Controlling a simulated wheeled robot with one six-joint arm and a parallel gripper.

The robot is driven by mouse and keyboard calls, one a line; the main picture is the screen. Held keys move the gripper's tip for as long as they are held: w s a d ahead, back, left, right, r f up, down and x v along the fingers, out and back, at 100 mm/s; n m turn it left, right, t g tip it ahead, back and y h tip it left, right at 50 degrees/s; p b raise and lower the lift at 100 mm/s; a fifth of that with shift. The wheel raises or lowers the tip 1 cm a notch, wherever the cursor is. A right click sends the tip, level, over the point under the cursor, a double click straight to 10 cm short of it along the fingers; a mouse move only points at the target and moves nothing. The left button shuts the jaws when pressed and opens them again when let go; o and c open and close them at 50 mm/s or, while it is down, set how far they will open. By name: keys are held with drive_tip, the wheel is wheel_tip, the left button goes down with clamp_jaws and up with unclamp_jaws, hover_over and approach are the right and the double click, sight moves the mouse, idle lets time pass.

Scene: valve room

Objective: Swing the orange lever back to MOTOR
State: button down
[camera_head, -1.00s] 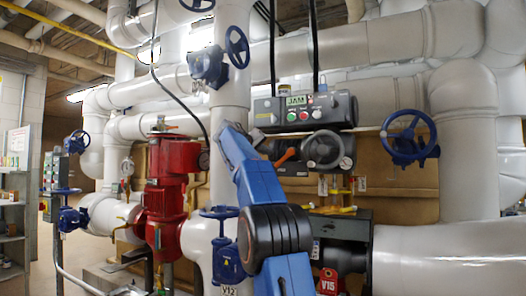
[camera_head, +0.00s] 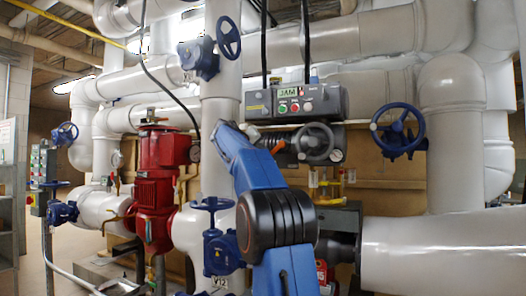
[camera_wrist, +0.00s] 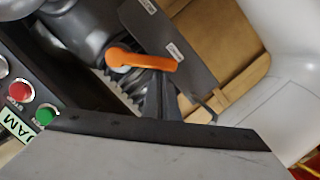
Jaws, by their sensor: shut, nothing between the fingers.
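The orange lever (camera_wrist: 145,61) shows near the middle of the wrist view. Its round hub is at the left and its free end points right, beside a small pale label (camera_wrist: 174,51) on a dark plate. A second label (camera_wrist: 150,6) is higher on that plate; I cannot read either. In the head view the lever (camera_head: 278,147) is small, left of the grey handwheel (camera_head: 314,143). My gripper (camera_wrist: 164,102) is shut and empty, its dark fingers just below the lever in the wrist view. I cannot tell whether they touch it. In the head view my arm largely hides it.
The grey actuator box (camera_head: 295,104) with JAM display and buttons is above the lever. Its red button (camera_wrist: 20,91) and green button (camera_wrist: 45,115) are at left in the wrist view. Blue handwheels (camera_head: 398,130) and a red valve body (camera_head: 154,187) stand around my arm.

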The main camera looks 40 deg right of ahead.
sight(281, 161)
drive_tip(key=shift+f, duration=0.1)
drive_tip(key=f+n, duration=0.1)
drive_tip(key=n, duration=0.1)
drive_tip(key=s+f+n+h, duration=0.1)
drive_tip(key=n, duration=0.1)
drive_tip(key=s+d+f+n, duration=0.1)
drive_tip(key=n, duration=0.1)
drive_tip(key=shift+s+f+g+h, duration=0.25)
drive_tip(key=shift+f+g+h, duration=0.15)
drive_tip(key=shift+s+d+f+n+h, duration=0.25)
drive_tip(key=shift+s+n, duration=0.2)
drive_tip(key=shift+n, duration=0.35)
drive_tip(key=shift+s+d+f+n+h, duration=0.15)
drive_tip(key=shift+s+f+n, duration=0.25)
drive_tip(key=shift+n, duration=0.4)
drive_tip(key=shift+s+r, duration=0.1)
